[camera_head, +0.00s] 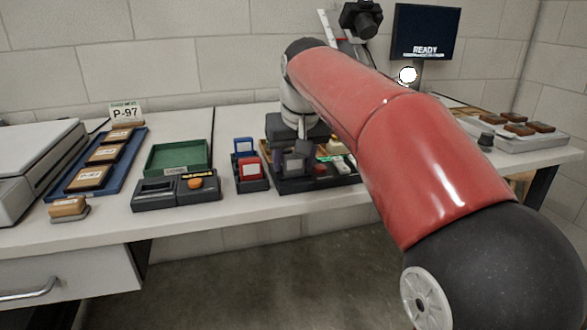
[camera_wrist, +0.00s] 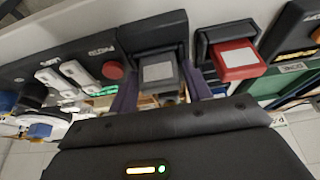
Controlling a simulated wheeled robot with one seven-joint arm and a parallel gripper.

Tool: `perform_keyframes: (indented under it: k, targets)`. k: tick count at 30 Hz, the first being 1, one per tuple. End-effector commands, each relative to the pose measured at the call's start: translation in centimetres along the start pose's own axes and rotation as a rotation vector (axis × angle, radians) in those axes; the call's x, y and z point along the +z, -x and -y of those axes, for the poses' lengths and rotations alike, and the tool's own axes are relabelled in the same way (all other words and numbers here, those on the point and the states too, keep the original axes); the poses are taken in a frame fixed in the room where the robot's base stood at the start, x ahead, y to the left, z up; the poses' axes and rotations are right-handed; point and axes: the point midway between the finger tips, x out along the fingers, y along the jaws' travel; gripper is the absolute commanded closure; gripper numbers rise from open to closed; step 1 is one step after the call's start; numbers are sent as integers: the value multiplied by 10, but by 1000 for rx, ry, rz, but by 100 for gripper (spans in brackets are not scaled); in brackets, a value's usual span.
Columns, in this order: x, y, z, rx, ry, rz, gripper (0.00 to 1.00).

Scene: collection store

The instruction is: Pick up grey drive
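The grey drive (camera_wrist: 158,74) has a pale label and sits against a dark slot block in the wrist view, left of a red drive (camera_wrist: 236,61). My gripper (camera_wrist: 158,78) has one dark finger on each side of the grey drive, with narrow gaps seeming to show, so it looks open around it. Whether either finger touches cannot be told. In the head view my gripper (camera_head: 293,150) is low over the dark tray (camera_head: 318,183), and the grey drive is mostly hidden there by the gripper.
The red drive (camera_head: 249,169) and a blue drive (camera_head: 243,146) stand in a black holder close left. A green tray (camera_head: 179,157) and a black device with an orange knob (camera_head: 176,191) lie further left. A monitor (camera_head: 427,32) reading READY stands behind. The table's front edge is near.

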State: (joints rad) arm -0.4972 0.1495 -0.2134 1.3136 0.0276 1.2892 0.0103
Motion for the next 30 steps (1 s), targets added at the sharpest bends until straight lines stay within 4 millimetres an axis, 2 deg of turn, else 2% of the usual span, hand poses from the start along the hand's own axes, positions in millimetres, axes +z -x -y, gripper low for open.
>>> perform_keyframes:
  k: [1,7,15,20,26,30]
  targets:
    - [0,0,0,0,0,0,58]
    - [0,0,0,0,0,0,83]
    - [-1,2,0,0,0,-1,84]
    - [-5,12,0,0,0,-3,84]
    - [-20,46,0,0,0,-5,84]
    - [-38,89,0,0,-1,-7,84]
